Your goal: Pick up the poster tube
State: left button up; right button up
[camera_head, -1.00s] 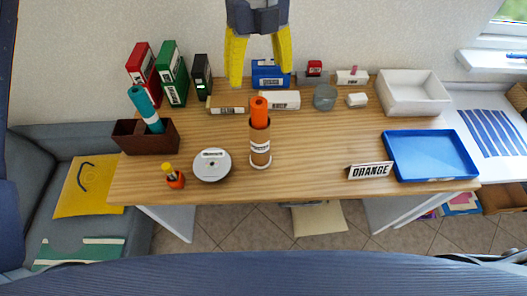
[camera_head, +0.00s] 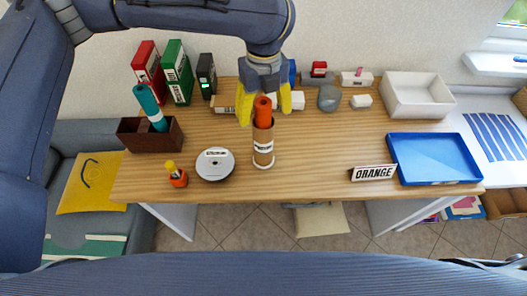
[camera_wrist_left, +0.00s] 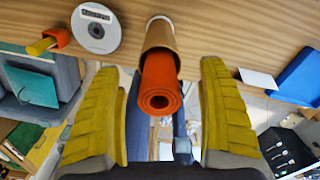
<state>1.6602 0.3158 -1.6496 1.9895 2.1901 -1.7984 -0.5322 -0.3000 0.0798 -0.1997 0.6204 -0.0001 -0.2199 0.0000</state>
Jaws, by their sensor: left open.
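A brown cardboard poster tube (camera_head: 263,145) stands upright near the middle of the table, with an orange roll (camera_head: 263,110) sticking out of its top. My left gripper (camera_head: 266,106) is open, its yellow fingers at either side of the orange roll's top in the head view. In the left wrist view the orange roll (camera_wrist_left: 160,85) shows end-on between the two spread fingers (camera_wrist_left: 163,115), with a gap on each side. The brown tube (camera_wrist_left: 160,35) shows beyond it. My right gripper is not in view.
An "ORANGE" sign (camera_head: 373,173) stands beside a blue tray (camera_head: 433,180). A brown box (camera_head: 165,143) holds a teal roll (camera_head: 151,105). A labelled disc (camera_head: 215,170) and an orange-and-yellow item (camera_head: 178,178) lie left of the tube. Binders (camera_head: 176,75) and a white bin (camera_head: 415,108) stand behind.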

aim_at(263, 125)
pick_arm(q)
jog(key=shift+f, duration=2.6)
grip_shut()
